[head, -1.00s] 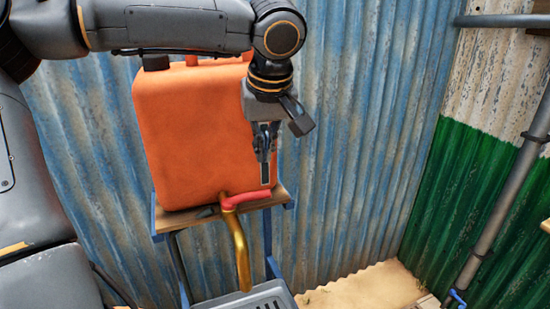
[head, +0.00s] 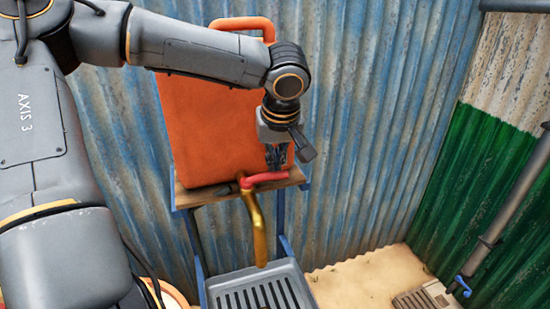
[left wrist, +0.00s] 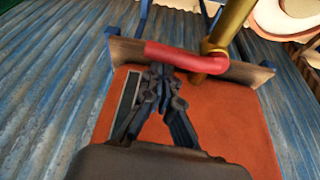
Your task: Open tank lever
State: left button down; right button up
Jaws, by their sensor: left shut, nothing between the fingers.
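The orange tank (head: 215,130) stands on a wooden shelf in a blue frame. A brass tap (head: 257,225) comes out low at its front and bends downward. The red lever (head: 264,180) sits on top of the tap and points to the right in the head view. My left gripper (head: 277,164) points down just above the lever's right part, with its fingers shut and empty. In the left wrist view the fingertips (left wrist: 160,70) are close to the red lever (left wrist: 185,58); I cannot tell whether they touch it. My right gripper is not in view.
A grey slotted drip tray (head: 240,277) is below the tap. A blue corrugated wall (head: 370,120) is close behind the tank. A pipe with a blue valve handle (head: 463,287) runs along the green wall at right.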

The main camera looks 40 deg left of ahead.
pick_arm(q)
jog(key=shift+d+m, duration=0.15)
jog(key=shift+m, duration=0.15)
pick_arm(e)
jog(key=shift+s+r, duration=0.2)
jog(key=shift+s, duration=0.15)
pick_arm(q)
jog(key=shift+s, duration=0.1)
